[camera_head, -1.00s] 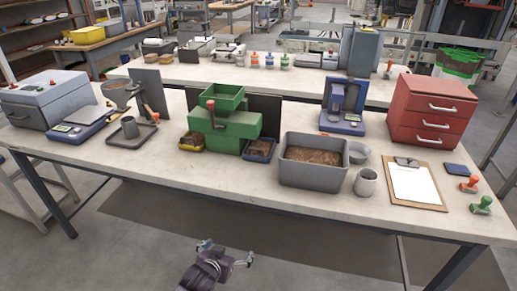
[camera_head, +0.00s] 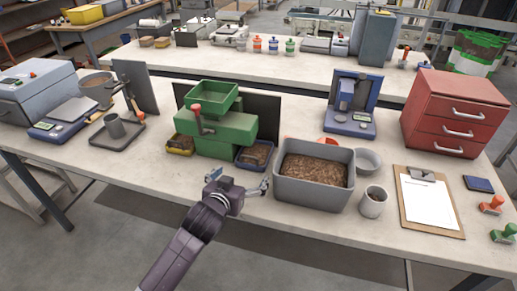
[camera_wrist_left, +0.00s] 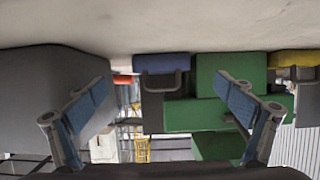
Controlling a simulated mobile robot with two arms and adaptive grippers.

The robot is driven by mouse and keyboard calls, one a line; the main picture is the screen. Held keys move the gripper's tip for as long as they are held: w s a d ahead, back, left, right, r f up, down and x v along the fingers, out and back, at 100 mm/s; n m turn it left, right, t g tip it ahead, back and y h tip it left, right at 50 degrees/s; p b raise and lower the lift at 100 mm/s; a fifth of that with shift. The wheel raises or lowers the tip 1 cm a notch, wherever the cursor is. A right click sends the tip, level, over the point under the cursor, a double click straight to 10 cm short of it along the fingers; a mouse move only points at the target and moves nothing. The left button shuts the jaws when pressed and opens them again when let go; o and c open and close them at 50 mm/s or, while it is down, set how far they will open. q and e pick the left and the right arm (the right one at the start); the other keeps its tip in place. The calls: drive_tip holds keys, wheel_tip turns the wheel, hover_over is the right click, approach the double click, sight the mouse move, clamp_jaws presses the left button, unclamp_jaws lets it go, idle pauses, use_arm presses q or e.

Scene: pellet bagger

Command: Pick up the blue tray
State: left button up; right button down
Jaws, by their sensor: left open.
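The blue tray (camera_head: 249,167) holds brown pellets and sits on the workbench at the right side of the green machine (camera_head: 222,135). In the left wrist view the picture is upside down, and the blue tray (camera_wrist_left: 162,62) with its dark handle shows top centre. My left gripper (camera_head: 238,183) is open and empty at the bench's front side, short of the tray and apart from it. Its two fingers (camera_wrist_left: 160,100) are spread wide in the wrist view, with the tray beyond the gap between them. My right gripper is not in view.
A large grey bin (camera_head: 305,190) of pellets stands close to the tray's right, with a grey cup (camera_head: 373,203) beside it. A yellow tray (camera_head: 181,150) sits at the machine's left. The bench front (camera_head: 150,180) left of my gripper is clear.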

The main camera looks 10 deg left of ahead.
sight(249, 166)
use_arm(q)
drive_tip(key=shift+w+f, duration=0.15)
drive_tip(key=shift+w, duration=0.45)
drive_tip(key=shift+w+f, duration=0.1)
drive_tip(key=shift+w, duration=0.25)
drive_tip(key=shift+w+f, duration=0.1)
drive_tip(key=shift+w, duration=0.2)
drive_tip(key=p+x, duration=0.1)
drive_tip(key=x, duration=0.2)
drive_tip(key=shift+w+f, duration=0.1)
drive_tip(key=shift+w, duration=0.05)
drive_tip(key=shift+w+f, duration=0.3)
drive_tip(key=shift+w, duration=0.25)
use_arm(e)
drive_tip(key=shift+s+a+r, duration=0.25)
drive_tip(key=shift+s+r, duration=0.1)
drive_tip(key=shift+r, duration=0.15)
